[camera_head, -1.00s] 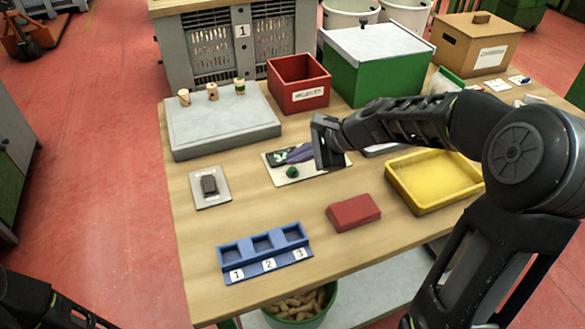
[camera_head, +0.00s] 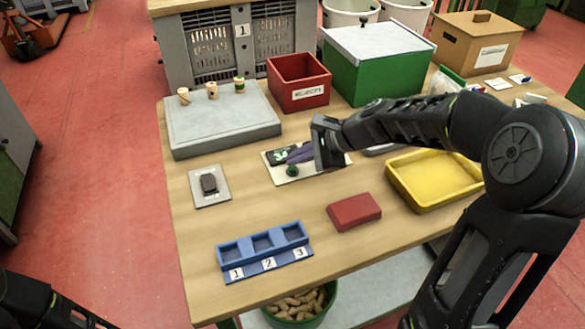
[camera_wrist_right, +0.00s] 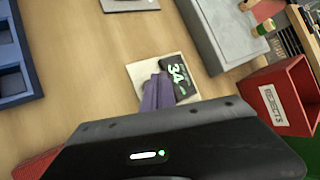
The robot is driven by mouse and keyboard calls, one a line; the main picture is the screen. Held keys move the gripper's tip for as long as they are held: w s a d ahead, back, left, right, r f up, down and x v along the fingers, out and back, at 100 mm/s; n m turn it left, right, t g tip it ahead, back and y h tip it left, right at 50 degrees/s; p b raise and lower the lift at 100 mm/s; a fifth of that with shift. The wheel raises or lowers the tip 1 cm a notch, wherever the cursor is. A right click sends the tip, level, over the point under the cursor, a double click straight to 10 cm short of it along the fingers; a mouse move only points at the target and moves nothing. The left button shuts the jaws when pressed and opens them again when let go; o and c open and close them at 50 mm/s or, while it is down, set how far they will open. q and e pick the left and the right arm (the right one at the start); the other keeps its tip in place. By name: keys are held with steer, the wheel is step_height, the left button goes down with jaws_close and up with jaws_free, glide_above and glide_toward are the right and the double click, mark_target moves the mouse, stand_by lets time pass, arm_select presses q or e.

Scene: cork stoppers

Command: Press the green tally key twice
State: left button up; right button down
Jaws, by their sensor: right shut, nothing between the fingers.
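The tally counter is a pale plate (camera_head: 284,180) in the middle of the table, with a dark display (camera_head: 277,156) and a round green key (camera_head: 292,170). In the right wrist view the display (camera_wrist_right: 177,75) reads 34, and the green key is hidden behind my fingers. My right gripper (camera_head: 290,158) has purple fingers. They are shut and empty, with the tips over the plate close to the key and the display. I cannot tell whether they touch the key. The fingers also show in the right wrist view (camera_wrist_right: 157,90). Only part of my left arm shows at the lower left.
A grey switch plate (camera_head: 210,187) lies to the left, and a grey slab (camera_head: 222,128) with several corks stands behind. A red bin (camera_head: 298,83), red block (camera_head: 353,211), yellow tray (camera_head: 433,178) and blue numbered holder (camera_head: 264,250) stand around. Bare wood lies in front of the counter.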

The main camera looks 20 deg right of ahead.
steer(key=shift+f+b, duration=0.35)
steer(key=shift+f, duration=0.2)
stand_by(0.6)
steer(key=shift+r, duration=0.1)
steer(key=shift+r+p, duration=0.8)
step_height(320, 180, up, 5)
steer(key=p, duration=0.4)
steer(key=shift+r+p, duration=0.1)
steer(key=shift+p, duration=0.25)
stand_by(2.4)
step_height(320, 180, up, 4)
steer(key=p, duration=0.8)
glide_above(296, 169)
